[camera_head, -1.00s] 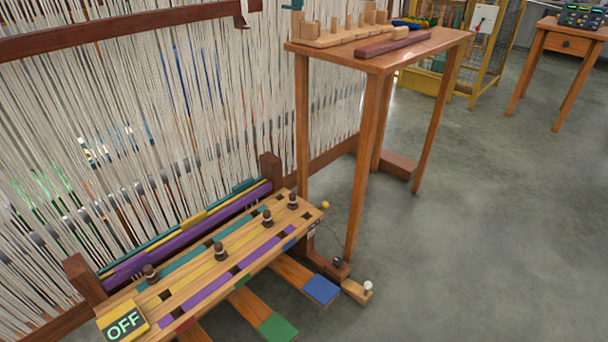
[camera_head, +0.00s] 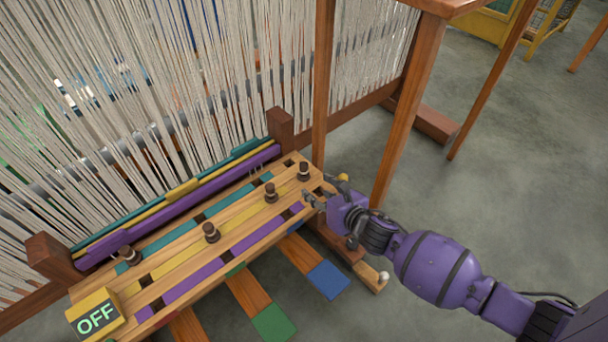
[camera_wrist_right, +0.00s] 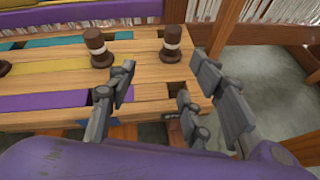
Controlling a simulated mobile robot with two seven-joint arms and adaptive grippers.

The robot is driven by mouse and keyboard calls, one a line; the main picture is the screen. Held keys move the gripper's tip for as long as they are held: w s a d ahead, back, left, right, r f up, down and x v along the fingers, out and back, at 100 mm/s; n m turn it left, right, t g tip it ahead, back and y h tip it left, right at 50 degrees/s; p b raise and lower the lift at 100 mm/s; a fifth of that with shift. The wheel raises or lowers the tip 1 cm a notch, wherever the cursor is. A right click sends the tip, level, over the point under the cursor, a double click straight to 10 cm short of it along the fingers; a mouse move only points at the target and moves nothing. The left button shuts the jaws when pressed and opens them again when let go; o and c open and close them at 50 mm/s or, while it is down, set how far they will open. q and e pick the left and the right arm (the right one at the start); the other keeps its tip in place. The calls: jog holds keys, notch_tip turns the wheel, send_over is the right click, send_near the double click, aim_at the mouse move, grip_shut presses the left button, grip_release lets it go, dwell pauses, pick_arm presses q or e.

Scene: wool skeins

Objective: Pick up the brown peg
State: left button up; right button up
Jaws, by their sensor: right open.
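Several dark brown pegs with pale bands stand upright in a row on the slatted wooden bench. In the head view they are the far-right peg (camera_head: 303,171), a second peg (camera_head: 270,192), a third peg (camera_head: 211,233) and the leftmost peg (camera_head: 127,255). My right gripper (camera_head: 317,192) is open and empty over the bench's right end, just beside the far-right peg. In the right wrist view, the fingers (camera_wrist_right: 168,100) are spread apart, with two pegs (camera_wrist_right: 173,42) (camera_wrist_right: 98,48) beyond them. My left gripper is not in view.
The wooden bench (camera_head: 175,272) has purple, teal and yellow strips and a yellow OFF sign (camera_head: 96,318). Loom threads (camera_head: 200,80) hang behind it. A tall table leg (camera_head: 408,110) stands close to the right. Blue and green pedals (camera_head: 327,280) (camera_head: 273,322) stick out in front. Grey floor is free at right.

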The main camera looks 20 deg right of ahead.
aim_at(304, 171)
jog(key=w+n, duration=0.1)
jog(key=w+r+n, duration=0.1)
jog(key=w, duration=0.1)
jog(key=shift+w+d+b, duration=0.2)
jog(key=shift+w+b, duration=0.1)
jog(key=shift+b, duration=0.1)
jog(key=b+x, duration=0.3)
jog(key=x, duration=0.2)
jog(key=shift+w+d+f, duration=0.15)
jog(key=shift+w+f, duration=0.1)
jog(key=shift+f, duration=0.05)
jog(key=shift+w+b, duration=0.3)
jog(key=shift+w, duration=0.15)
jog(key=c, duration=0.8)
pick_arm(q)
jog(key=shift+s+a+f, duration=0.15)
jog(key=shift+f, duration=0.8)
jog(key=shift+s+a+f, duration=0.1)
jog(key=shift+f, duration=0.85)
pick_arm(e)
jog(key=shift+c, duration=0.6)
